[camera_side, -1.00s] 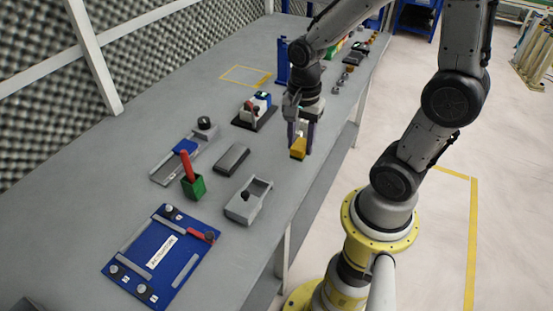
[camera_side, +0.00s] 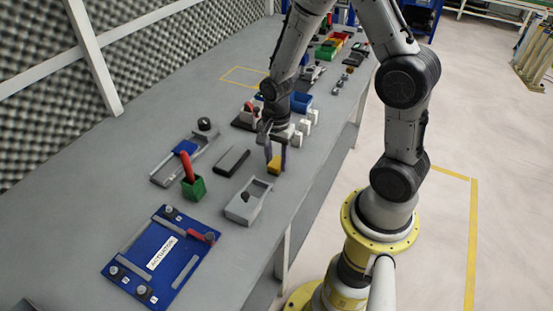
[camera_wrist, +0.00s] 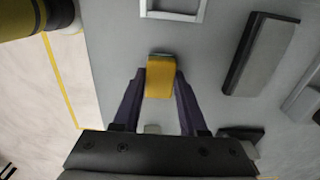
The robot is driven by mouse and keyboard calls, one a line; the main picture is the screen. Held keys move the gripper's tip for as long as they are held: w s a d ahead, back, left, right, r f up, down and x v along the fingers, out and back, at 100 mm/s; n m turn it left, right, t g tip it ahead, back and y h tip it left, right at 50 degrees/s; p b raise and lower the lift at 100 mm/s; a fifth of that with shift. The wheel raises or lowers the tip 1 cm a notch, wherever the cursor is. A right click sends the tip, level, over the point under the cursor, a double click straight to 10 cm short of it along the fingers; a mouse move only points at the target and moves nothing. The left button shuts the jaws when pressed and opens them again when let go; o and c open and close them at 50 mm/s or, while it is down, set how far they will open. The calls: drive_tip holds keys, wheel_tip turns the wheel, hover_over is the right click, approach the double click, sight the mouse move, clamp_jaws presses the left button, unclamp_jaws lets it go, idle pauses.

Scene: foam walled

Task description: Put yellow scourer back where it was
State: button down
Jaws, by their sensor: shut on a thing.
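The yellow scourer (camera_side: 274,166) is between the fingers of my gripper (camera_side: 275,157), which is shut on it. In the wrist view the scourer (camera_wrist: 160,78) shows as a yellow block with a dark far edge, held between the two dark purple fingertips (camera_wrist: 160,82). In the side view it hangs low, close to the table top, behind and right of a grey open tray. I cannot tell whether it touches the table.
The grey open tray (camera_side: 235,211) is just in front of the gripper. A dark grey block (camera_side: 232,161) lies to its left. A green cup (camera_side: 194,190) with a red handle, a grey slide fixture (camera_side: 165,172) and a blue board (camera_side: 136,278) stand further left. Small white pieces (camera_side: 306,125) stand behind.

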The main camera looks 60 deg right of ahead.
sight(276, 162)
drive_tip(key=shift+c, duration=2.3)
unclamp_jaws()
drive_tip(key=shift+f, duration=0.1)
wheel_tip(276, 162, up, 11)
drive_tip(key=s+a+r+n+t, duration=0.2)
drive_tip(key=s+r+n, duration=0.4)
drive_tip(key=n, duration=0.3)
drive_tip(key=s+a+r+n+t, duration=0.3)
drive_tip(key=s+r+n, duration=0.3)
drive_tip(key=n, duration=0.3)
drive_tip(key=shift+s+a+t, duration=0.3)
drive_tip(key=shift+a, duration=0.45)
